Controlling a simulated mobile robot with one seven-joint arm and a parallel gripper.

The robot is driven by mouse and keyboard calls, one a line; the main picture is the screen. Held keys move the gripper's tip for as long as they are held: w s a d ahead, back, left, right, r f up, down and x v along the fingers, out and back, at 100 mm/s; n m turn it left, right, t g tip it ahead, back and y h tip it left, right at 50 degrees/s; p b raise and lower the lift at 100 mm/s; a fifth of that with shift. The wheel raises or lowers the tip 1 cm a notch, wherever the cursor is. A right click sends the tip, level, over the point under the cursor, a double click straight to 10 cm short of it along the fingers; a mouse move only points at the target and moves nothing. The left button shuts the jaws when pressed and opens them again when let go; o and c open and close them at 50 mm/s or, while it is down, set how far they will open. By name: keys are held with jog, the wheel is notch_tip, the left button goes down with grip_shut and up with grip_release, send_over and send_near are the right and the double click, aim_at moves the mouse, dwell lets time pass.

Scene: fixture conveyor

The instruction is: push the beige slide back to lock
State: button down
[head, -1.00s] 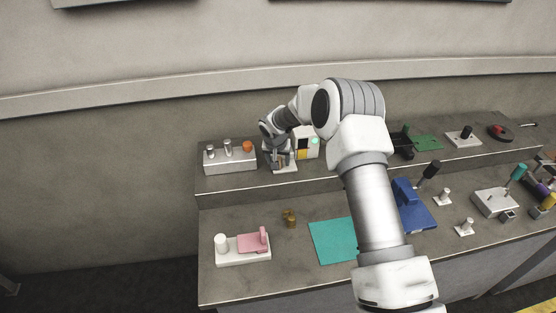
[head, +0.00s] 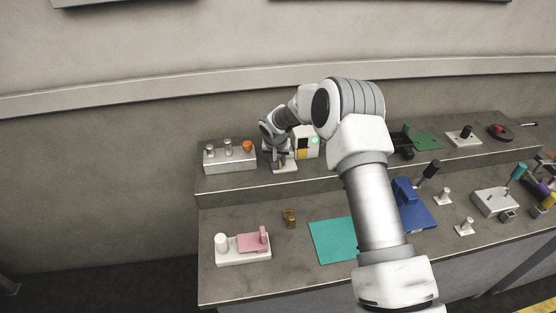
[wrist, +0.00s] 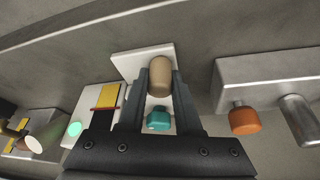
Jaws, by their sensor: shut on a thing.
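The beige slide (wrist: 159,77) shows in the wrist view as a rounded beige piece between my fingertips, over a white base plate (wrist: 135,62). My gripper (wrist: 160,82) is shut on it, with one dark finger along each side. A teal knob (wrist: 158,120) sits between the fingers, nearer the palm. In the head view my gripper (head: 281,161) is at the back shelf, over the small white plate (head: 285,168). The slide itself is too small and covered there to make out, and how far it sits along its base cannot be told.
A grey block with posts and an orange knob (head: 247,146) stands close left of my gripper in the head view. A white box with a green light (head: 315,141) stands close right. A pink-and-white fixture (head: 243,247) and a teal mat (head: 332,241) lie on the lower front surface.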

aim_at(290, 163)
dwell(0.8)
jog(key=d, duration=0.1)
jog(key=d+b, duration=0.1)
jog(key=d, duration=0.1)
jog(key=shift+w+d+f, duration=0.1)
jog(key=shift+w, duration=0.2)
jog(key=shift+d, duration=0.35)
jog(key=shift+w, duration=0.1)
jog(key=c, duration=0.6)
grip_release()
jog(key=shift+d, duration=0.1)
jog(key=shift+r+b, duration=0.35)
jog(key=shift+r, duration=0.25)
jog(key=b+v, duration=0.2)
jog(key=v, duration=1.4)
jog(key=shift+s, duration=0.35)
